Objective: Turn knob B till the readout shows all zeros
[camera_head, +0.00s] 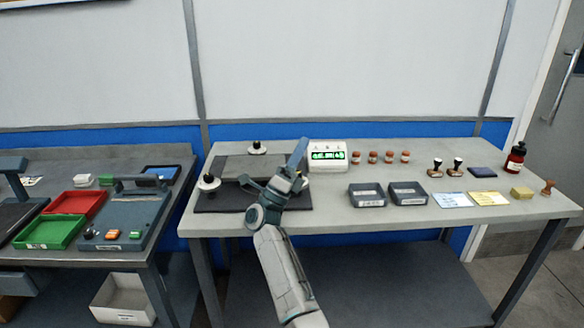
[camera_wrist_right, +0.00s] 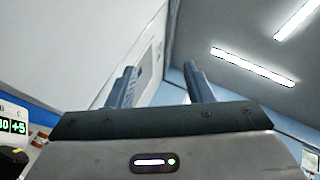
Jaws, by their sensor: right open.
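The readout box (camera_head: 328,157) is white with lit green characters too small to read in the head view. In the right wrist view, the readout (camera_wrist_right: 12,126) is cut off at the left edge, with "+5" under C. A dark plate (camera_head: 225,200) carries a smaller grey plate. White knobs with dark tops stand at its back (camera_head: 257,149) and left (camera_head: 208,183); a third (camera_head: 300,182) is partly hidden behind my right gripper. I cannot tell which is knob B. My right gripper (camera_head: 276,168) is open and empty above the plate's right part; its fingers also show in the wrist view (camera_wrist_right: 160,80).
Several brown-capped jars (camera_head: 380,157), two dark trays (camera_head: 367,195), stamps (camera_head: 436,168), paper pads (camera_head: 452,200) and a red bottle (camera_head: 515,158) stand to the right. A second table at left holds a green tray (camera_head: 48,232) and a red one (camera_head: 76,204). A gap separates the tables.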

